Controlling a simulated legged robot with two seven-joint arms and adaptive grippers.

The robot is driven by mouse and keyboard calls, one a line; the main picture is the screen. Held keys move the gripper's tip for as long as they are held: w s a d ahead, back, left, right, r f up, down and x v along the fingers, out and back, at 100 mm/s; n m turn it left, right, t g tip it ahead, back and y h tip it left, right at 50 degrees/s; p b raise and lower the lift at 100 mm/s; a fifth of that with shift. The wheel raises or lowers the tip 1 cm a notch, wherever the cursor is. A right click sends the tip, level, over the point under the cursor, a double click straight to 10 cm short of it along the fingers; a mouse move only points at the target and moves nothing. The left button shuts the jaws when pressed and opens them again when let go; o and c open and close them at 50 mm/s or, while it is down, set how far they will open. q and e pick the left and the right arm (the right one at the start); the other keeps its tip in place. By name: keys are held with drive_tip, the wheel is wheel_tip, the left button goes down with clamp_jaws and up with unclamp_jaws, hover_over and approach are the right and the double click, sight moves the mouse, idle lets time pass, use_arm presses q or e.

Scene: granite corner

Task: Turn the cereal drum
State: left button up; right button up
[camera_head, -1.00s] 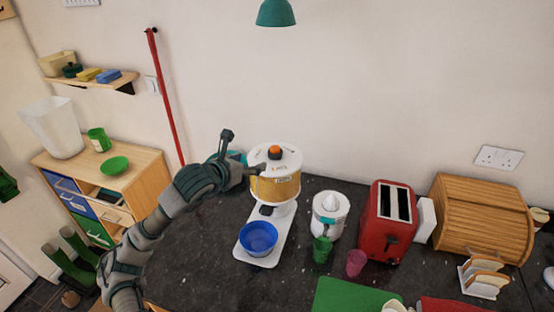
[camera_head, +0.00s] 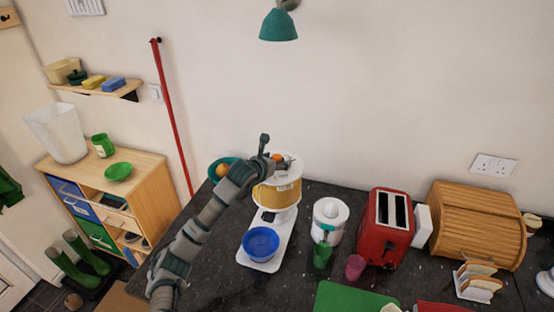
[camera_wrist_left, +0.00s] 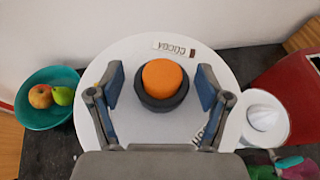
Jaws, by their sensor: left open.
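The cereal drum (camera_head: 277,194) is a yellow-brown cylinder with a white top, standing on a white base (camera_head: 268,246) on the dark counter. Its top carries an orange knob (camera_wrist_left: 162,78) on a dark collar, with a "COCOA" label behind it. My left gripper (camera_wrist_left: 160,88) is open over the top, with one finger on each side of the knob and gaps between. In the head view my left gripper (camera_head: 278,158) partly hides the knob and the drum's top. A blue bowl (camera_head: 261,242) sits on the base below the drum. My right gripper is not in view.
A teal fruit bowl (camera_wrist_left: 46,113) stands left of the drum. A white juicer (camera_head: 329,217), green cup (camera_head: 322,256), pink cup (camera_head: 355,267) and red toaster (camera_head: 385,229) stand to the right. The wall is close behind.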

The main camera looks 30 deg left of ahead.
use_arm(q)
drive_tip(key=shift+a+f, duration=0.1)
drive_tip(key=shift+a, duration=0.05)
drive_tip(key=shift+d, duration=0.25)
clamp_jaws()
drive_tip(key=shift+a, duration=0.1)
drive_tip(key=shift+m+h+b, duration=0.35)
drive_tip(key=shift+m+h, duration=0.65)
drive_tip(key=shift+h, duration=0.1)
drive_tip(key=shift+m+g+h, duration=0.9)
drive_tip(key=shift+m+h, duration=1.2)
drive_tip(key=shift+h, duration=0.2)
